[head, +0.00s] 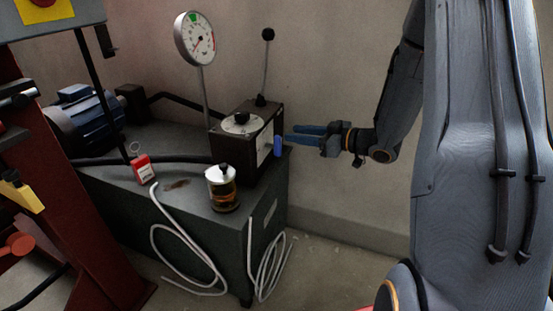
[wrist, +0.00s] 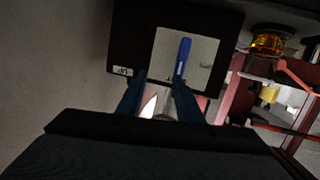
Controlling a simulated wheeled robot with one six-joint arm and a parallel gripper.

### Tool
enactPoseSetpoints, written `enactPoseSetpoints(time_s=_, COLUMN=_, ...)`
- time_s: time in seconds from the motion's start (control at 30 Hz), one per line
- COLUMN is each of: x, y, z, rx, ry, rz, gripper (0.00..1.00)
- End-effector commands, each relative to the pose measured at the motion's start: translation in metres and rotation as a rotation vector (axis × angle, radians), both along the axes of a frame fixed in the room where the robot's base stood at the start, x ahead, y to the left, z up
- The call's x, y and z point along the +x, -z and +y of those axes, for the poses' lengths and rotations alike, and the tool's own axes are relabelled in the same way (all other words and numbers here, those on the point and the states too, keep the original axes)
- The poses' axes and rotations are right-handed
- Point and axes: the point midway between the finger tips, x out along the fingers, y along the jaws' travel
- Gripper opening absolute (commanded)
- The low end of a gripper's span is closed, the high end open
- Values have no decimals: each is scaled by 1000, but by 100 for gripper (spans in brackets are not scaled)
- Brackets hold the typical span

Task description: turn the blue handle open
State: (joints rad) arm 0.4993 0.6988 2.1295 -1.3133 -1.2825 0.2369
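The blue handle (head: 277,146) is a short bar on the side face of a dark box (head: 243,142) that faces my gripper. In the wrist view the blue handle (wrist: 183,56) stands nearly upright on a pale square plate (wrist: 205,60), leaning slightly. My gripper (head: 288,134) is open and empty, just right of the box in the head view. In the wrist view my gripper (wrist: 158,80) has its two fingers spread. I see no clear contact.
The box stands on a grey cabinet (head: 262,222) with a dial gauge (head: 195,38), an upright black-knobbed lever (head: 267,60), an amber jar (head: 222,188) and a red tag (head: 143,170). A blue motor (head: 85,122) is behind left. White hoses hang in front. The wall is close behind.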

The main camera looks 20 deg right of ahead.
Motion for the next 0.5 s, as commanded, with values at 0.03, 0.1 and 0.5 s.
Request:
enactPoseSetpoints(time_s=0.03, x=-2, y=17, z=-2, rx=35, ry=-33, rz=-15, gripper=33)
enactPoseSetpoints(time_s=0.1, x=-8, y=26, z=-1, rx=81, ry=-82, rz=-36, gripper=33)
enactPoseSetpoints(time_s=0.5, x=-23, y=39, z=6, rx=196, ry=-200, rz=-79, gripper=33)
